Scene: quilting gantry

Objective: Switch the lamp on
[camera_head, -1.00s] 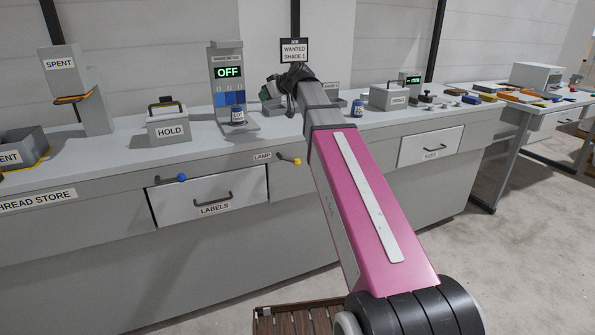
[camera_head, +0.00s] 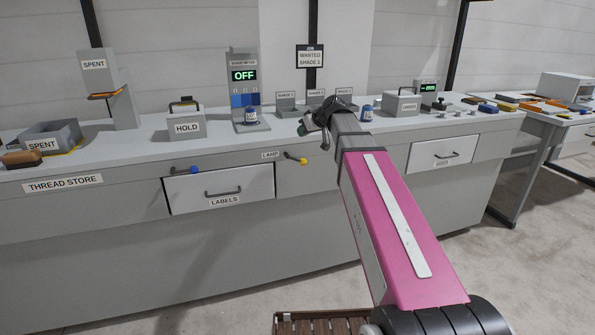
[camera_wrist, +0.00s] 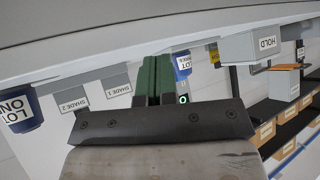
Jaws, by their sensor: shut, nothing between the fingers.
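The lamp lever, with a yellow knob (camera_head: 303,161), sticks out of the counter front beside the label LAMP (camera_head: 270,155). My gripper (camera_head: 307,124) is at the counter's front edge, just above and beyond the yellow knob in the head view, apart from it as far as I can tell. Its dark green fingers (camera_wrist: 152,72) are shut together and empty in the wrist view. The lamp lever does not show in the wrist view. The meter (camera_head: 244,76) on the counter reads OFF; the lamp itself cannot be made out.
A blue-knobbed lever (camera_head: 194,169) sits left of the LAMP label, above the LABELS drawer (camera_head: 221,186). A HOLD box (camera_head: 187,128) and lot jars (camera_head: 250,117) stand on the counter. A second jar (camera_head: 367,113) is close to my wrist.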

